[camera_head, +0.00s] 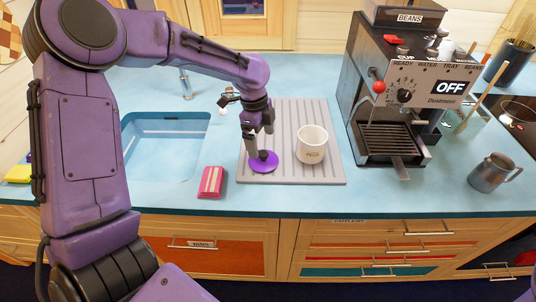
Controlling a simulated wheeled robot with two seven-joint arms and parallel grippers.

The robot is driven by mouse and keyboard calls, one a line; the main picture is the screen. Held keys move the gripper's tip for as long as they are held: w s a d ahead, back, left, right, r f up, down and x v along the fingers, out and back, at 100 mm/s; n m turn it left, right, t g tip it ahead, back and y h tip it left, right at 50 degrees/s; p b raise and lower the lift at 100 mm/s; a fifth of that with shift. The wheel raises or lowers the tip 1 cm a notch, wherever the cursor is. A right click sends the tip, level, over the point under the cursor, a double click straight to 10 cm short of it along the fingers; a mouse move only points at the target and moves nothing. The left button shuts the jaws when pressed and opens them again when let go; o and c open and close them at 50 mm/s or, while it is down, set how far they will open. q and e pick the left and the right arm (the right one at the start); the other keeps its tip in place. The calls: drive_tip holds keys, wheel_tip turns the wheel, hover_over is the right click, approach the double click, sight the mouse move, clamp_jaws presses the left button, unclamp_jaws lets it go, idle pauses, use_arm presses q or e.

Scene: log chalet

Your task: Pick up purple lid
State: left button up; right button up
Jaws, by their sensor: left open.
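The purple lid (257,166) lies flat on the left front part of the grey ribbed drying mat (287,113). It is a round disc with a dark knob in its middle. My left gripper (260,150) comes down from above and is right over the lid, its fingers open around or close beside the knob. I cannot tell whether the fingers touch it. The fingers hide part of the lid's back edge. My right gripper is not in view.
A white cup (312,146) stands on the mat just right of the lid. A pink sponge (211,182) lies to the left, near the counter edge. The sink (165,150) is further left. A coffee machine (398,95) and metal pitcher (490,175) stand to the right.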

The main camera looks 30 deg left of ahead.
sight(263, 154)
use_arm(q)
drive_tip(key=shift+s+d+f+p, duration=0.15)
drive_tip(key=shift+s+f+p, duration=0.25)
drive_tip(key=shift+s+f, duration=0.3)
drive_tip(key=f, duration=0.1)
drive_tip(key=w+f, duration=0.1)
drive_tip(key=f, duration=0.1)
drive_tip(key=f+p, duration=0.1)
drive_tip(key=f, duration=0.1)
drive_tip(key=shift+w+d, duration=0.25)
drive_tip(key=shift+w, duration=0.15)
drive_tip(key=shift+s+r, duration=0.1)
drive_tip(key=shift+s, duration=0.1)
drive_tip(key=shift+s+r, duration=0.1)
drive_tip(key=shift+s, duration=0.1)
drive_tip(key=shift+c, duration=0.9)
drive_tip(key=c, duration=1.7)
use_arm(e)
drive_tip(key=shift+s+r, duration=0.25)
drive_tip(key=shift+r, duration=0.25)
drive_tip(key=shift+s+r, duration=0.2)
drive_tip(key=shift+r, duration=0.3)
